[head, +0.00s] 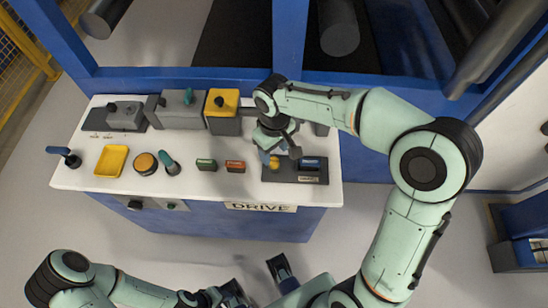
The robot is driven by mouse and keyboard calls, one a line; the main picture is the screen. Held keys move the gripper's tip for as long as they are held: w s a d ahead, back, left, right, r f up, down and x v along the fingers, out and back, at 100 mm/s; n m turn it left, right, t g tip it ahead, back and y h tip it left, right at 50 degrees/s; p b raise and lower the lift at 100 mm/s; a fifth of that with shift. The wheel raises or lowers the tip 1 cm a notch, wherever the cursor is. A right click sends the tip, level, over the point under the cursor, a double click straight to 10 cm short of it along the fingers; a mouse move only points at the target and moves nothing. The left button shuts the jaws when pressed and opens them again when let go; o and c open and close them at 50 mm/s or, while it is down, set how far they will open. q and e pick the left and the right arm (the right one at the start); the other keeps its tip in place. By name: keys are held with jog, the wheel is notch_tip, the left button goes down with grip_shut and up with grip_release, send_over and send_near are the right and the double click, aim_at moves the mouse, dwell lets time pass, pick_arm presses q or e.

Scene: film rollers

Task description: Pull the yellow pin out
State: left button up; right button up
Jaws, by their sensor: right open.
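The yellow pin (274,163) shows as a small rounded yellow head at the left end of a dark plate (310,178) on the right part of the white console top. My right gripper (279,155) is open and points down over the pin, with a fingertip to either side of its head in this view. I cannot tell whether the fingers touch it. The pin's lower part is hidden. My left gripper (232,293) is low at the bottom edge, away from the console, and its jaws are not clear.
A blue switch (310,163) shares the plate. Left along the console top (215,184) are a red block (235,167), a green block (206,164), a lever, an orange knob (146,163) and a yellow tray (111,161). Boxes stand behind, below the blue frame.

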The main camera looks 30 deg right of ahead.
aim_at(274, 161)
jog(key=shift+f, duration=2.35)
